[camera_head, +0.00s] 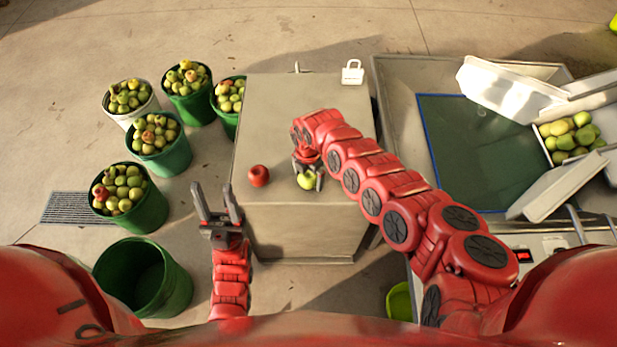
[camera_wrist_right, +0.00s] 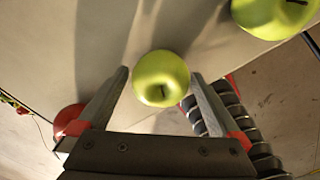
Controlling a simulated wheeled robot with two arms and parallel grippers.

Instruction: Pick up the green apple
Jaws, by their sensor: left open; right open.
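The green apple (camera_head: 306,182) lies near the front edge of the grey box-like table (camera_head: 300,100). My right gripper (camera_head: 308,173) is open above it, fingers pointing down. In the right wrist view the green apple (camera_wrist_right: 161,78) shows between the two open fingers, and I cannot tell whether either touches it. A second green apple (camera_wrist_right: 272,14) shows at the top right of that view; I cannot make it out in the head view. A red apple (camera_head: 258,176) lies to the left on the table. My left gripper (camera_head: 214,190) is open and empty, left of the table.
Several buckets of apples stand on the floor at left, with an empty green bucket (camera_head: 143,277) in front. A white padlock-shaped item (camera_head: 352,73) is at the table's back right. A metal tank (camera_head: 400,75) and an apple tray (camera_head: 570,135) are at right.

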